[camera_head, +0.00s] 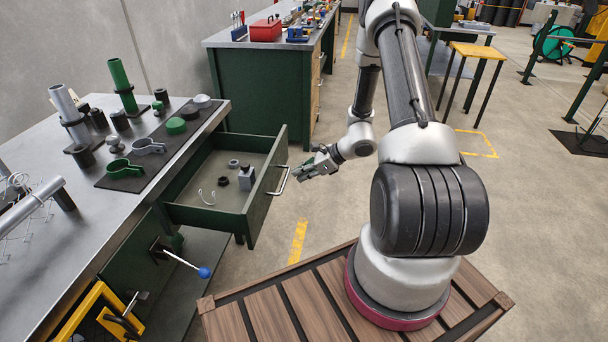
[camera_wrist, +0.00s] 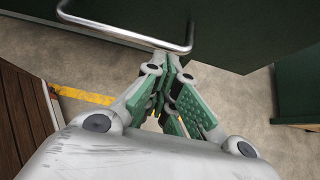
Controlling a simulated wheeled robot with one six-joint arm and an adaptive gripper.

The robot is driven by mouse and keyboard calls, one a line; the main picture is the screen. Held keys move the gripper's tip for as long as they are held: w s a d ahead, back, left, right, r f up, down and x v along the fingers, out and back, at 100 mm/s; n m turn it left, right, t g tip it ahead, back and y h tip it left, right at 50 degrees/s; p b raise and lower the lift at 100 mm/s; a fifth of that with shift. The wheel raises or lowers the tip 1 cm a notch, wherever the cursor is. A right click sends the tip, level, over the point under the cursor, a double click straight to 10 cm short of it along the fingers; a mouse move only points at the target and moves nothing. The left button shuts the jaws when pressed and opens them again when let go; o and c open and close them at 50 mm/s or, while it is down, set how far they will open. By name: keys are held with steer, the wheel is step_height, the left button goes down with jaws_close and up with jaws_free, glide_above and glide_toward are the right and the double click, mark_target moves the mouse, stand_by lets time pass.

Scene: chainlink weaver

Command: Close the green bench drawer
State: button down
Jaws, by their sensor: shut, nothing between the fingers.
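The green bench drawer (camera_head: 254,215) stands open, pulled out from the workbench on the left. Its bar handle (camera_head: 280,180) is on the front panel, facing my arm. In the wrist view the handle (camera_wrist: 125,37) crosses the top, in front of the drawer's dark green front (camera_wrist: 225,30). My gripper (camera_head: 303,174) is shut and empty, just right of the handle in the head view. In the wrist view my fingertips (camera_wrist: 170,62) point towards the handle's right end. I cannot tell whether they touch it.
The drawer holds a grey block (camera_head: 246,178), dark rings and a white hook (camera_head: 207,197). The bench top (camera_head: 145,215) carries tubes and clamps. A lever with a blue knob (camera_head: 204,272) juts out below the drawer. Clear floor (camera_head: 340,205) lies right of the drawer.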

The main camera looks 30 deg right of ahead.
glide_toward(235, 176)
steer(key=w+a, duration=0.1)
steer(key=a, duration=0.1)
steer(key=w+a+f, duration=0.1)
steer(key=w+a, duration=0.2)
steer(key=a, duration=0.1)
steer(key=shift+w+f, duration=0.35)
steer(key=shift+f, duration=0.05)
steer(key=shift+w+a, duration=0.1)
